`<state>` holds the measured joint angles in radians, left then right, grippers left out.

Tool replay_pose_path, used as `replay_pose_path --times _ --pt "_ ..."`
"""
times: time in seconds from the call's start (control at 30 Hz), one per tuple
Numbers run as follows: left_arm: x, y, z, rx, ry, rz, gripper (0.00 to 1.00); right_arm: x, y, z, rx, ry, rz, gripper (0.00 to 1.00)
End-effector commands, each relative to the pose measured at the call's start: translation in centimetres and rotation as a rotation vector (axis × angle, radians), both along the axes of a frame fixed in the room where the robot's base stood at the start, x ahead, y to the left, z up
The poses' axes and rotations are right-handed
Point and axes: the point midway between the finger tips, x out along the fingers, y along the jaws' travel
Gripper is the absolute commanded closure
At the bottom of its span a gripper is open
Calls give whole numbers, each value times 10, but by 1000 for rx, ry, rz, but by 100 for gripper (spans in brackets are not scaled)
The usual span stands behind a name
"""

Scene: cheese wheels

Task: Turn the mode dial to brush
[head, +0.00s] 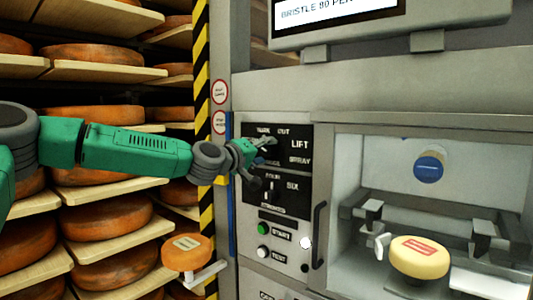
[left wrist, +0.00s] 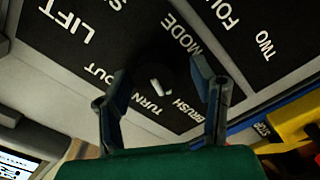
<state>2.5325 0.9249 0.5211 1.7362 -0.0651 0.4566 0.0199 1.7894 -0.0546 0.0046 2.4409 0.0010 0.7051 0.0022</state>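The mode dial (left wrist: 155,76) is a dark round knob with a white pointer mark in the left wrist view. The mark lies on the side of the TURN label, with the BRUSH label (left wrist: 181,116) beside it. OUT, LIFT and MODE are printed around the dial. My left gripper (left wrist: 160,82) is open, with one finger on each side of the dial; I cannot tell whether they touch it. In the head view my left gripper (head: 259,163) is at the black control panel (head: 302,178) and hides the dial. My right gripper is not in view.
A second dial (head: 270,188) sits below, near the FOUR and SIX labels. START (head: 263,229) and TEST (head: 263,252) buttons are lower. A black handle (head: 320,232) and a bay with a pale cheese wheel (head: 420,258) are right. Shelves of cheese wheels (head: 110,222) fill the left.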

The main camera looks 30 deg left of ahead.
Motion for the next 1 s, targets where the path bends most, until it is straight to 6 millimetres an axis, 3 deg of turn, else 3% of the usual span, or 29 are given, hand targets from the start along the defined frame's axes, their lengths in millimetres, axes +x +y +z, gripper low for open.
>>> replay_pose_path --times 0.23,0.37,0.7,1.0 --pt "-2 -3 1 2 0 -4 49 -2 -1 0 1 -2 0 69" --pt "-12 -2 2 2 -2 -5 49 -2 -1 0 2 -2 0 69" --pt "-73 6 1 -3 -3 -2 49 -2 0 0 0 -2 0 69" --pt "-108 12 -2 -8 -1 2 49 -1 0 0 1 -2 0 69"
